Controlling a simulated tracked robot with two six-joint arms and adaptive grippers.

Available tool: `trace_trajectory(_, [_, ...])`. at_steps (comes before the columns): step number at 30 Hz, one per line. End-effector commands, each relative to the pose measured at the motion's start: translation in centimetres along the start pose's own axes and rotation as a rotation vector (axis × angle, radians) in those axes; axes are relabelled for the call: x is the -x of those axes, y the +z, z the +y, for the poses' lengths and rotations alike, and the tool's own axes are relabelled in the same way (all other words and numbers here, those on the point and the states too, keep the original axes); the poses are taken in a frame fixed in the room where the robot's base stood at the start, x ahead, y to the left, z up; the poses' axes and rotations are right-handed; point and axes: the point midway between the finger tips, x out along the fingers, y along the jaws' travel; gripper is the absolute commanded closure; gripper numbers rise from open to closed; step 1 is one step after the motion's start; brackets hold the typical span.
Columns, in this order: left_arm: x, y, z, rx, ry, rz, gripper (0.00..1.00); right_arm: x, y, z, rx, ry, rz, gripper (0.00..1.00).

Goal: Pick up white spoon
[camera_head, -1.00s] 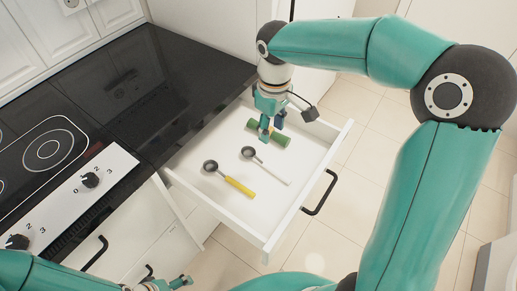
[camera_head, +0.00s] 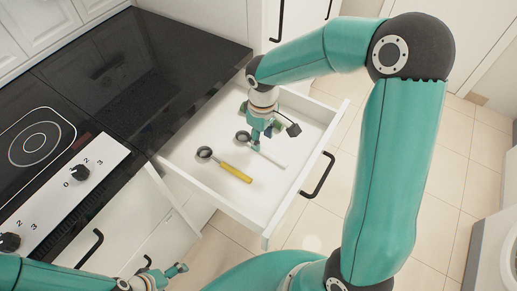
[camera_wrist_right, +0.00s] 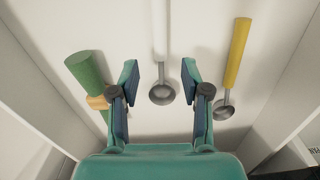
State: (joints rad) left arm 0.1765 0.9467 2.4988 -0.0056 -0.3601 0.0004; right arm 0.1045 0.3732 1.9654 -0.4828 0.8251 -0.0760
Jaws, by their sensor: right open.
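The white spoon (camera_head: 269,157) lies in the open drawer, its grey round bowl toward the counter and its white handle toward the drawer front. My right gripper (camera_head: 262,145) is over the spoon and hides part of it. In the right wrist view the white spoon (camera_wrist_right: 161,48) lies between the two spread fingers of my right gripper (camera_wrist_right: 160,70), with gaps on both sides and its bowl low between them. My left gripper (camera_head: 165,275) is at the bottom left of the head view, away from the drawer; its opening is unclear.
A yellow-handled spoon (camera_head: 234,173) lies beside the white one; it also shows in the right wrist view (camera_wrist_right: 236,58). A green-handled utensil (camera_wrist_right: 85,75) lies on the other side. Drawer walls (camera_head: 215,203) surround them. The black counter (camera_head: 165,65) and cooktop stand at left.

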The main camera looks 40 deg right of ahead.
Motion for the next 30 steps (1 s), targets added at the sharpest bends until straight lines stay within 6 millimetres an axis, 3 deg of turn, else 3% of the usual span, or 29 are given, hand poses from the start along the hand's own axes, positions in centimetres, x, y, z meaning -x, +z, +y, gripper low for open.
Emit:
trace_trajectory(9, [-0.2,0.0,-0.1,0.0,0.0,0.0,0.1,-4.2,0.4,-0.1,-0.001,-0.001,-0.002,0.53])
trace_trajectory(17, [-0.2,0.0,-0.1,0.0,0.0,0.0,0.1,-4.5,0.4,-0.1,-0.001,0.0,0.0,0.53])
trace_trajectory(26, [-0.2,0.0,-0.1,0.0,0.0,0.0,0.1,-4.4,0.4,-0.1,-0.001,0.0,0.0,1.0])
trace_trajectory(30, [-0.2,0.0,-0.1,0.0,0.0,0.0,0.1,-4.4,0.4,-0.1,-0.001,0.0,0.0,1.0])
